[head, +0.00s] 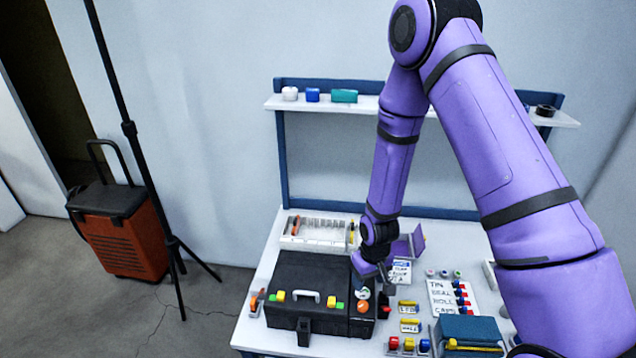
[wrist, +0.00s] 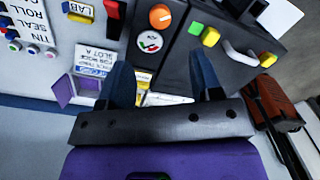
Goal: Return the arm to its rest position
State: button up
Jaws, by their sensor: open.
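My purple arm reaches down over the workbench (head: 252,325) from the upper right of the head view. My gripper (head: 372,270) is above the back right part of the black case (head: 300,275). In the wrist view, the two dark blue fingers of my gripper (wrist: 163,78) stand apart, with nothing seen held between them. In the head view the arm hides part of the bench's back right.
Beside the case are a label card (head: 400,272), a purple holder (head: 417,241), a white tray (head: 312,232), a list board (head: 450,298) and a teal box (head: 468,330). A shelf (head: 375,107) is behind the arm. An orange cart (head: 125,240) and tripod (head: 172,245) stand left.

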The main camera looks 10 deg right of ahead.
jog(key=s+d+r+m+t, duration=0.1)
jog(key=d+r, duration=0.1)
jog(key=r, duration=1.3)
jog(key=d+r+t, duration=0.2)
jog(key=r, duration=1.3)
jog(key=s+d+r+m+t, duration=0.1)
jog(key=s+d+r+t, duration=0.1)
jog(key=s+r, duration=1.5)
jog(key=s, duration=0.3)
jog(key=shift+d+r, duration=0.25)
jog(key=shift+r, duration=0.05)
jog(key=shift+s, duration=0.1)
